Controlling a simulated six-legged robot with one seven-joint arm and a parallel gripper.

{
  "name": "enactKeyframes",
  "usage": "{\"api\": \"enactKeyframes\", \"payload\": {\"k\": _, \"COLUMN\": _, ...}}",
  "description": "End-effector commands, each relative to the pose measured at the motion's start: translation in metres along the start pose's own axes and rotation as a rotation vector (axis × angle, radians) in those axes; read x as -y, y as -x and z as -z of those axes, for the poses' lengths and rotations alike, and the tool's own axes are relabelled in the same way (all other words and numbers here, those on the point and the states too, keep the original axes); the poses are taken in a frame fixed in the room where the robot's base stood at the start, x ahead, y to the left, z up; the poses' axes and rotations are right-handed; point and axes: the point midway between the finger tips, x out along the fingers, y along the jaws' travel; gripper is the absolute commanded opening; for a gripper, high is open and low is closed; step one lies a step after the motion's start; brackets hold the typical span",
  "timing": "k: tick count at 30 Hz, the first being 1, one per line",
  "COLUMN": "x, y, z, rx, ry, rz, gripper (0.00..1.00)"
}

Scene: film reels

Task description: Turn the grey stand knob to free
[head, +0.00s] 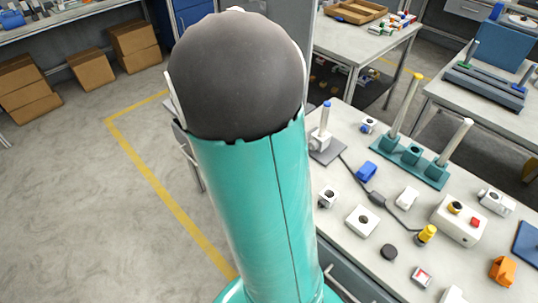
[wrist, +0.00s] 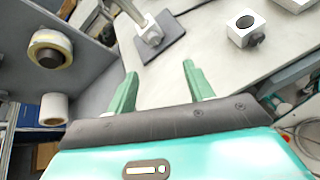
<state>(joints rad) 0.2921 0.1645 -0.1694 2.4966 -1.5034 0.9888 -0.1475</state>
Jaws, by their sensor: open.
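The gripper is not in the head view.
A white block with a hole and dark knob (wrist: 245,28) stands right of the stand. A teal rack with posts (head: 411,155), a blue part (head: 365,171), a black cable and several small white blocks share the table.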

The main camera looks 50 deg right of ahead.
Motion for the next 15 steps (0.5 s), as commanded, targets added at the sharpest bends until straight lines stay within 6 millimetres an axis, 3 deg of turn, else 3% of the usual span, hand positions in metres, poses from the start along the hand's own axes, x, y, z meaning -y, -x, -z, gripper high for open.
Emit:
{"api": "enactKeyframes", "payload": {"k": 6, "x": 0.001, "y": 0.025, "z": -0.003, "rx": -0.060, "ry": -0.139, "rz": 0.038, "gripper": 0.52}}
{"api": "enactKeyframes", "payload": {"k": 15, "x": 0.003, "y": 0.033, "z": -0.003, "rx": -0.079, "ry": -0.180, "rz": 0.054, "gripper": 0.52}}
